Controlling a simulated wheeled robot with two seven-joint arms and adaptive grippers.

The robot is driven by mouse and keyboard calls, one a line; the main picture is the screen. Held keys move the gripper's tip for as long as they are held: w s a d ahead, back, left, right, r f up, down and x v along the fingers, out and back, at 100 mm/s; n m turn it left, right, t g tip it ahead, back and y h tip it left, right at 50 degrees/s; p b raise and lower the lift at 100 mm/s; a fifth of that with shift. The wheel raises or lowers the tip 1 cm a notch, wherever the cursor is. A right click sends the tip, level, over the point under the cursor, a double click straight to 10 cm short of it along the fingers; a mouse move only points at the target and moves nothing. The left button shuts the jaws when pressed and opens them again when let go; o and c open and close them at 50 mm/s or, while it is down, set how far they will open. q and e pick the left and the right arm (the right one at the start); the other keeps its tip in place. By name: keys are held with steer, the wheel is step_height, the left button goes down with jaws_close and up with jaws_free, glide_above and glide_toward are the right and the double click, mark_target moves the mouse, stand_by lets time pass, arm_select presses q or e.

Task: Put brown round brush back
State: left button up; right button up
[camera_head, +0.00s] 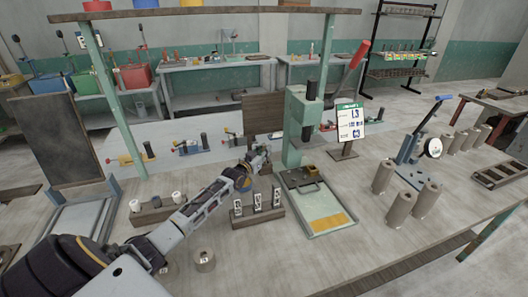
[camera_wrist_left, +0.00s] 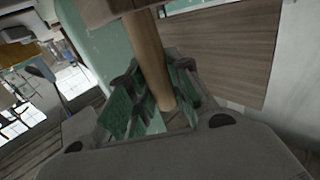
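In the left wrist view a brown round wooden handle (camera_wrist_left: 150,62), which looks like the brown round brush, stands between the green-padded fingers of my left gripper (camera_wrist_left: 155,95). The pads lie close on both sides of it, and the gripper looks shut on it. A brown block (camera_wrist_left: 108,10) shows at the handle's upper end, cut off by the picture edge. In the head view my left gripper (camera_head: 258,161) is over the bench, left of the green press (camera_head: 298,125). The brush is too small there to make out. My right gripper is out of view.
A small rack with white-marked pieces (camera_head: 258,203) stands just below the gripper. A wooden block with white pegs (camera_head: 158,208) is to its left. A brown board (camera_head: 264,113) stands behind. Grey cylinders (camera_head: 400,208) and a blue lever tool (camera_head: 412,148) are at right.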

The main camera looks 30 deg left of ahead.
arm_select(q)
steer(key=o, duration=0.4)
steer(key=shift+r, duration=0.2)
steer(key=shift+s, duration=6)
